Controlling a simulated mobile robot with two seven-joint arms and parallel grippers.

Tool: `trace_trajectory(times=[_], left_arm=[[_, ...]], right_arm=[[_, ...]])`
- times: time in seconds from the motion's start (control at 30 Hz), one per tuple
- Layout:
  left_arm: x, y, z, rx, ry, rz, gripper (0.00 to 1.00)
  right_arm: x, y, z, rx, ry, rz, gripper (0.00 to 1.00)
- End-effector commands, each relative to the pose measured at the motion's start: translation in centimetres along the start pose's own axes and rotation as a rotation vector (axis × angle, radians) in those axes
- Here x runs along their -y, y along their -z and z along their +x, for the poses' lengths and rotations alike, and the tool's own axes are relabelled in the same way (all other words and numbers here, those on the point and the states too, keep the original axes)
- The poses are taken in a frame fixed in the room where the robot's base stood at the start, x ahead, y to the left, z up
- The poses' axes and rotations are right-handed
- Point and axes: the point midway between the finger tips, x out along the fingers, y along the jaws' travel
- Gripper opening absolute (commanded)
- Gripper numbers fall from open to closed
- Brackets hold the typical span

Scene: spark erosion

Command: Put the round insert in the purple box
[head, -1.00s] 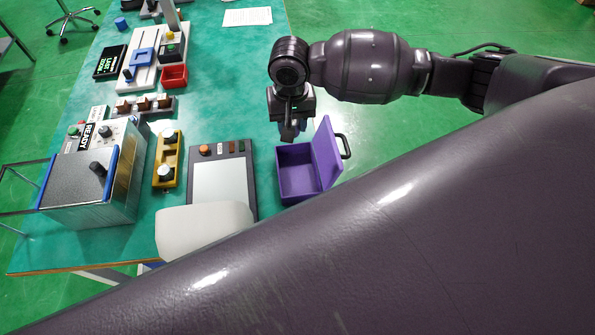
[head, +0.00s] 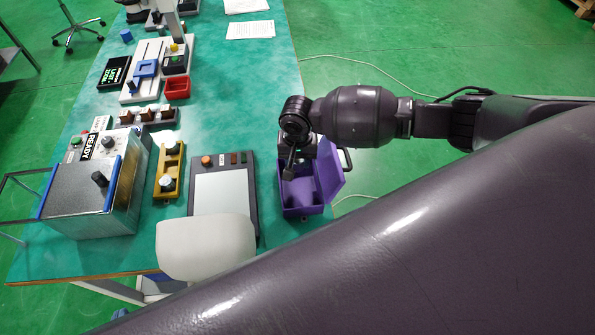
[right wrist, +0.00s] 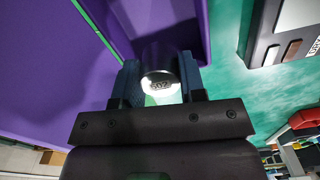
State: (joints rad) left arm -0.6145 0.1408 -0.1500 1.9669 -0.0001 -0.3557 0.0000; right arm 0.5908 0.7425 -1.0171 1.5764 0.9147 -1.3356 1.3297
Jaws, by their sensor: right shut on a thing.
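The purple box (head: 303,211) stands at the table's right edge, its lid (head: 329,178) open and tilted up on the right side. My right gripper (head: 290,168) is over the box's far part, pointing down. In the right wrist view my right gripper (right wrist: 160,82) is shut on the round insert (right wrist: 160,60), a short dark metal cylinder with a bright marked end face. Purple walls (right wrist: 192,22) of the box show close around and beyond it. In the head view the insert cannot be made out. My left gripper is not in view.
Left of the box lies a dark panel with a pale screen (head: 222,190). Beyond it are a yellow holder (head: 168,172) with knobs and a grey machine (head: 90,190) marked READY. A red tray (head: 177,88) stands further back. Table is clear behind the box.

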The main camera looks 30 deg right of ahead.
Motion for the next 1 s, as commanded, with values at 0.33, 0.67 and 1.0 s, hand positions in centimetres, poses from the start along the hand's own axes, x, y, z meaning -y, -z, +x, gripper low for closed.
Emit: trace_trajectory(times=[0.33,0.67,1.0], left_arm=[[0.0,-0.1,0.1,0.000,0.000,0.000,0.00],[0.0,-0.2,0.2,0.000,0.000,0.000,0.00],[0.0,-0.2,0.3,0.001,0.000,0.000,0.00]], right_arm=[[0.1,0.0,3.3,0.001,0.000,-0.002,0.00],[0.1,0.0,6.0,-0.001,0.001,-0.001,0.00],[0.1,0.0,6.3,0.000,0.001,-0.001,0.00]])
